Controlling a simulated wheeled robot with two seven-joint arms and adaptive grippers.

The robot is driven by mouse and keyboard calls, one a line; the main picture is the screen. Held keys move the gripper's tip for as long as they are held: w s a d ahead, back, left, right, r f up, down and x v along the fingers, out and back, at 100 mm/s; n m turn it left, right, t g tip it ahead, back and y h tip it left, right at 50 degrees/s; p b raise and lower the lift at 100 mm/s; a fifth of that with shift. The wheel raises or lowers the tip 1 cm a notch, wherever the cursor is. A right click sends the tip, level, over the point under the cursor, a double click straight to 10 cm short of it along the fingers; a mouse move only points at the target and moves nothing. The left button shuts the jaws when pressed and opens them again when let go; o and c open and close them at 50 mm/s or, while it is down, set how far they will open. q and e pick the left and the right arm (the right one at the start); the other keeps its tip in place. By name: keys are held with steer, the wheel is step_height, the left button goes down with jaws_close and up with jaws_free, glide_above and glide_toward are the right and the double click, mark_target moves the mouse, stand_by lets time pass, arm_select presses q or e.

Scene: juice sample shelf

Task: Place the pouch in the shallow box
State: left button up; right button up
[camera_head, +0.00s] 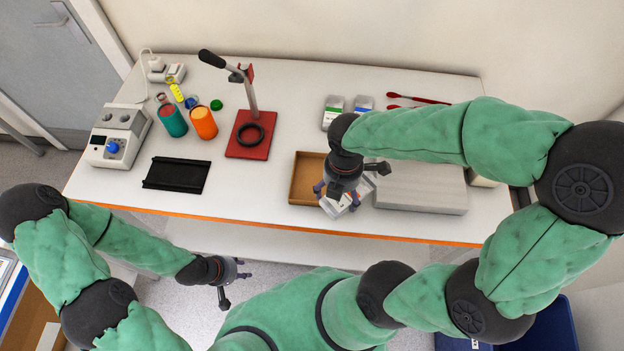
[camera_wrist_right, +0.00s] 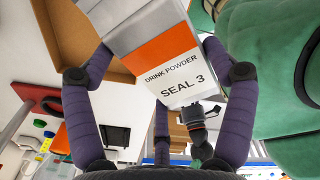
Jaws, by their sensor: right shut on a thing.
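The pouch is a silver and white packet with an orange band, reading "DRINK POWDER SEAL 3" in the right wrist view (camera_wrist_right: 165,55). In the head view only part of the pouch (camera_head: 334,207) shows beneath my right gripper (camera_head: 345,190). The right gripper is shut on the pouch, with purple fingers on either side of it. The shallow brown box (camera_head: 304,180) lies on the table partly behind this gripper; its wall also shows in the right wrist view (camera_wrist_right: 62,35). I cannot tell the pouch's height over the box. My left gripper (camera_head: 234,284) is open and empty, off the table's front edge.
A grey slab (camera_head: 425,192) lies right of the box. A red-based lever press (camera_head: 250,135) and a black tray (camera_head: 177,175) stand to the left. Teal and orange cups (camera_head: 203,122) and a white device (camera_head: 117,135) are further left. Two cartons (camera_head: 333,113) stand behind the box.

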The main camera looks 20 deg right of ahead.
steer(key=w+f+b, duration=0.1)
steer(key=w+f, duration=0.2)
steer(key=w, duration=0.4)
steer(key=b, duration=0.2)
glide_above(315, 184)
steer(key=f, duration=0.5)
steer(key=shift+s, duration=0.35)
steer(key=shift+w+f, duration=0.25)
steer(key=shift+f, duration=0.2)
steer(key=shift+w+f+b, duration=0.15)
steer(key=shift+f+b, duration=0.3)
steer(key=shift+f, duration=1.15)
steer(key=shift+f, duration=0.1)
steer(key=o, duration=1.2)
steer(key=shift+c, duration=0.2)
step_height(315, 184, up, 12)
steer(key=p, duration=0.3)
